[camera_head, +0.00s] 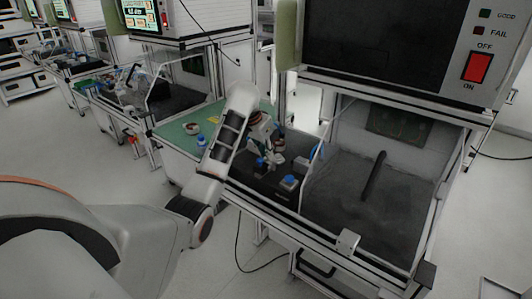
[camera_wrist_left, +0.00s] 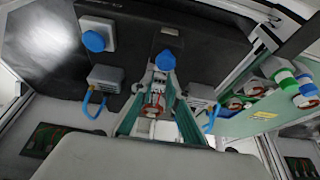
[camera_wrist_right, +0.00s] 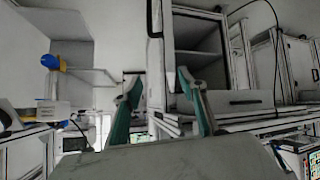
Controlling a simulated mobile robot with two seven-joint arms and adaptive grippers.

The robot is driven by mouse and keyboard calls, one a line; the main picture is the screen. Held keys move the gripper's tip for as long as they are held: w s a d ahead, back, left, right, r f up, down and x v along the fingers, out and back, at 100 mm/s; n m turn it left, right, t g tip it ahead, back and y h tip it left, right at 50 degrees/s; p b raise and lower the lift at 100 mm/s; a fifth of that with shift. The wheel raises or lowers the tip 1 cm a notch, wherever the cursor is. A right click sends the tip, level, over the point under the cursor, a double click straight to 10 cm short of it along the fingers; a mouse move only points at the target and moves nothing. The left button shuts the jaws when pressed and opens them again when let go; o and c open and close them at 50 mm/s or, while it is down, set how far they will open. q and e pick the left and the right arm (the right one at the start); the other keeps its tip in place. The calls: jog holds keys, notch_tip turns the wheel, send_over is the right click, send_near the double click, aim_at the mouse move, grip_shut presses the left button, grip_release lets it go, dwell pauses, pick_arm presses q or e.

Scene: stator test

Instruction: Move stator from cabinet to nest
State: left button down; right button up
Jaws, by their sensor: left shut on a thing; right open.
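My left gripper (camera_wrist_left: 156,98) is shut on the stator (camera_wrist_left: 153,104), a small part with red and copper tones between its teal fingers. In the left wrist view it is above or at a fixture with a blue cap (camera_wrist_left: 166,61) on the dark work surface, probably the nest. I cannot tell whether the stator touches it. In the head view my left gripper (camera_head: 266,146) reaches down into the left part of the workstation, and the stator is not clear there. My right gripper (camera_wrist_right: 160,88) is open and empty, facing an open grey cabinet (camera_wrist_right: 198,38).
Grey blocks with blue loops (camera_wrist_left: 105,78) flank the fixture. A second blue-capped block (camera_wrist_left: 94,41) stands beyond. Several parts with green, blue and white ends (camera_wrist_left: 285,78) lie on the green table (camera_head: 178,130). A test cabinet (camera_head: 385,35) overhangs the workstation; its right bay is mostly clear.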

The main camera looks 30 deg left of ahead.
pick_arm(q)
jog(key=shift+s+f, duration=0.1)
jog(key=shift+f, duration=0.2)
dwell(0.4)
jog(key=shift+f, duration=0.35)
jog(key=shift+f, duration=0.3)
jog(key=shift+f, duration=0.35)
